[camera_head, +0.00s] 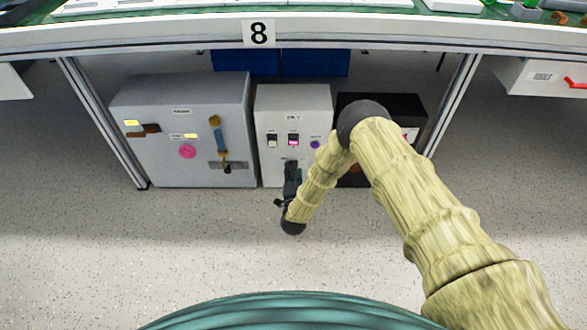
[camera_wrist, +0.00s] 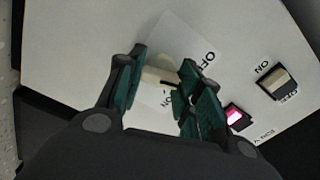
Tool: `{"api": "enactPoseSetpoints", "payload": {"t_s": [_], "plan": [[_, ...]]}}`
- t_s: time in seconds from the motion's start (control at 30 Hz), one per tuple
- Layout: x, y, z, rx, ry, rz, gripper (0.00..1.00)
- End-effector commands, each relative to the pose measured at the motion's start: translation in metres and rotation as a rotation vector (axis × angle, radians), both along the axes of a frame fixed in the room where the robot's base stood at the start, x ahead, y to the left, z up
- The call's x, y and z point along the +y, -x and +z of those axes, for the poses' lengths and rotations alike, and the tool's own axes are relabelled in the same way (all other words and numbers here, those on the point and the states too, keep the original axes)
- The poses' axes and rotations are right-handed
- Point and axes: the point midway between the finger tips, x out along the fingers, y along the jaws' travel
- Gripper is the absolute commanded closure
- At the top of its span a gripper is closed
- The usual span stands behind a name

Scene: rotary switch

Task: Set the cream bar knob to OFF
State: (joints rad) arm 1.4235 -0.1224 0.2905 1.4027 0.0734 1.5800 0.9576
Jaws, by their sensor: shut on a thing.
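The cream bar knob (camera_wrist: 158,77) sits on a pale square plate (camera_wrist: 168,38) on the front of a light cabinet (camera_head: 262,103). In the wrist view, an OFF label is at the plate's upper right and an ON label is below the knob. My gripper (camera_wrist: 160,68) is shut on the knob, with a green-padded finger on each side. The fingers hide part of the knob and plate, and I cannot tell exactly where the knob points. In the head view, my gripper (camera_head: 292,172) is at the cabinet's lower front and hides the knob.
A cream rocker switch (camera_wrist: 279,82) and a lit pink switch (camera_wrist: 236,117) are near the right finger. A purple button (camera_head: 315,144) is on the same cabinet. A grey cabinet (camera_head: 150,100) stands left and a black one (camera_head: 408,105) right. The workbench (camera_head: 180,40) overhangs them.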

Motion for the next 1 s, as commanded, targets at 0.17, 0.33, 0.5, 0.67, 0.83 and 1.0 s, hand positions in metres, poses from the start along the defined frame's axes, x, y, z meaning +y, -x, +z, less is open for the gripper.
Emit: {"api": "enactPoseSetpoints", "payload": {"t_s": [0.17,0.33,0.5,0.67,0.83,1.0], "plan": [[0.0007,0.0002,0.0020,0.000,0.157,0.001,0.88],[0.0004,0.0006,0.0009,0.002,0.288,0.000,0.88],[0.0002,0.0002,0.0006,0.001,0.388,0.000,0.88],[0.0006,0.0003,0.0001,0.002,0.449,0.001,0.88],[0.0004,0.0003,-0.0003,0.001,0.483,0.000,0.89],[0.0002,0.0003,-0.0006,0.001,0.494,0.000,0.88]]}}
